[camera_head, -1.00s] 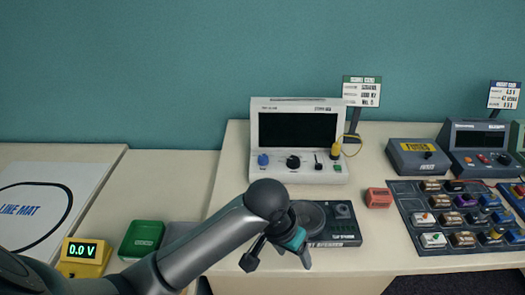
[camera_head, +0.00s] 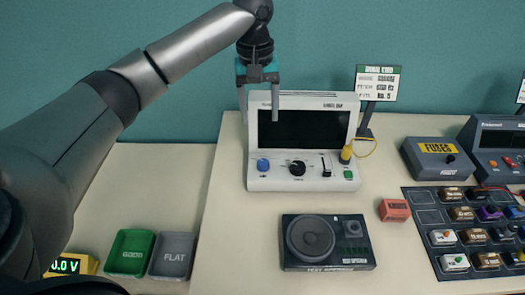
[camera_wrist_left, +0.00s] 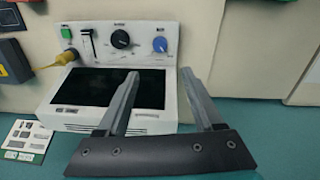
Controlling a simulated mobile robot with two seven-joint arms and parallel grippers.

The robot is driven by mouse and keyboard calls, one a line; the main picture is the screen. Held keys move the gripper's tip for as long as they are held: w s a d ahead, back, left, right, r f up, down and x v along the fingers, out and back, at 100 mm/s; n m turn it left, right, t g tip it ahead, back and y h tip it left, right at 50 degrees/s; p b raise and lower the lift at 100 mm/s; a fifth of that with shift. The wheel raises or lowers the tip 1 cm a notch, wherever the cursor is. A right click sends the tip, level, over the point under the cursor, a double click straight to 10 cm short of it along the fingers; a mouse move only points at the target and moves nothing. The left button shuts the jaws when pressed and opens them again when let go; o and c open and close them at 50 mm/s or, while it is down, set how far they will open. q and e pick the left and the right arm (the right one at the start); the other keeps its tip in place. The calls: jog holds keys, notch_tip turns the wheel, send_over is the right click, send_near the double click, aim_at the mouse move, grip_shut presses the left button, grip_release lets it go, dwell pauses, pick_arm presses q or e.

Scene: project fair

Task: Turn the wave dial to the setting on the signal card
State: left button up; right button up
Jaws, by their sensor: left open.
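A white instrument (camera_head: 355,112) with a dark screen stands at the back of the table. Its front carries a black dial (camera_head: 297,168) with marks around it, a blue knob (camera_head: 263,165), a slider and a green button. I cannot read which is the wave dial. The signal card (camera_head: 378,80) is on a stand behind the instrument's right side; its small text is hard to read. My left gripper (camera_head: 259,118) is open and empty, pointing down by the instrument's upper left corner. In the left wrist view, its fingers (camera_wrist_left: 160,75) show before the screen, apart from the dial (camera_wrist_left: 120,39). My right gripper is not in view.
A yellow plug (camera_head: 346,154) with a cable sits at the instrument's right. A black speaker box (camera_head: 350,258) and a red block (camera_head: 394,210) lie in front. Fuses box (camera_head: 432,160) and parts board (camera_head: 425,218) are right. Green (camera_head: 131,254) and grey (camera_head: 172,256) trays are left.

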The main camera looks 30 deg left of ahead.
aim_at(263, 161)
pick_arm(q)
jog(key=f, duration=0.4)
jog(key=f+b, duration=0.1)
jog(key=f, duration=0.4)
jog(key=f+b, duration=0.1)
jog(key=f, duration=0.3)
jog(key=shift+w+d+f, duration=0.1)
jog(key=shift+d+f, duration=0.15)
jog(key=shift+f, duration=0.75)
grip_shut()
